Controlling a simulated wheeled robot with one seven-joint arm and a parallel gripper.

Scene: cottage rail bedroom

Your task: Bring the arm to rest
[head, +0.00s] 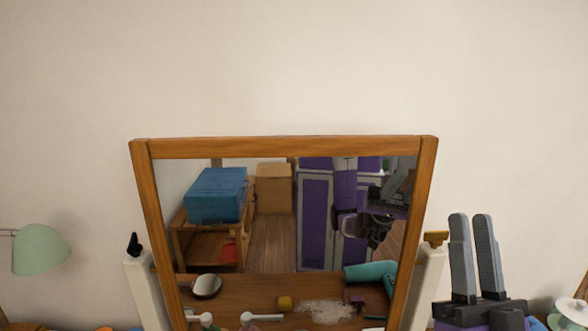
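My gripper (471,218) is at the lower right of the head view, with its two grey fingers pointing up. A narrow strip of wall shows between the fingers, and nothing is seen held there. From this angle I cannot tell how far apart they are. The gripper appears to the right of the wood-framed mirror (284,147), in front of the pale wall. The rest of my arm is mostly below the picture.
The mirror stands between pale posts (146,291) and reflects a blue box, a cardboard box, purple doors and a tabletop with small items. A green lamp (40,250) is at the left. A pale green rimmed thing (573,313) is at the lower right edge. The upper wall is bare.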

